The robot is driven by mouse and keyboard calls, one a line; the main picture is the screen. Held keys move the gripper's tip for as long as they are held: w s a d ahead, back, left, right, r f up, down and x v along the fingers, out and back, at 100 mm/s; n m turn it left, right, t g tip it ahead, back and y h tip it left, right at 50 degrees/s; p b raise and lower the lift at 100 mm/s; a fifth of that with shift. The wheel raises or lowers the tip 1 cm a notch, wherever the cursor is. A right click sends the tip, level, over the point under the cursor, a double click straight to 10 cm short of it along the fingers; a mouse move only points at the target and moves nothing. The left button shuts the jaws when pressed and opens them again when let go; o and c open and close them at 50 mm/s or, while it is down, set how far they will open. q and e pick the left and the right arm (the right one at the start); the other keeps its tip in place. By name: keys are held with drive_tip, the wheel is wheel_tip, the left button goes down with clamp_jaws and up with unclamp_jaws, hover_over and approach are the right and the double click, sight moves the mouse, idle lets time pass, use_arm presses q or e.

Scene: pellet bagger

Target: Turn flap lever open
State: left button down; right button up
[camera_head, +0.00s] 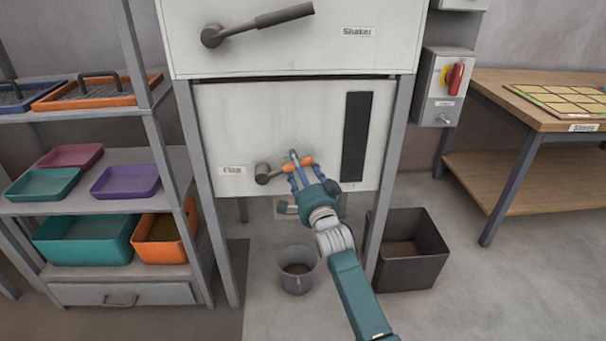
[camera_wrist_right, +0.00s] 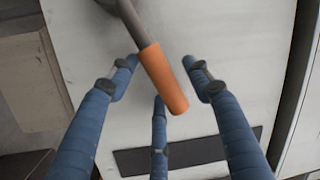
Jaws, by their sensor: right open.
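The flap lever, a grey pivot and arm (camera_head: 264,172) with an orange grip, sticks out to the right from the lower white panel, beside the label "Flap" (camera_head: 232,170). It lies roughly level, tilted slightly up to the right. My right gripper (camera_head: 299,172) is at the orange grip. In the right wrist view the orange grip (camera_wrist_right: 163,80) lies between the spread blue fingers of my gripper (camera_wrist_right: 160,85), which are open. I cannot tell whether any finger touches it. My left gripper is not in view.
The shaker lever (camera_head: 285,16) is on the upper panel. A grey bucket (camera_head: 298,270) and a dark bin (camera_head: 408,255) stand on the floor below. A shelf with trays (camera_head: 64,290) is at left, a wooden table (camera_head: 540,115) at right, and a switch box (camera_head: 443,88) beside the machine.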

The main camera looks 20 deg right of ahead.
drive_tip(key=s+f, duration=0.1)
drive_tip(key=s, duration=1)
drive_tip(key=shift+s+a+f, duration=0.25)
drive_tip(key=shift+s+a, duration=0.1)
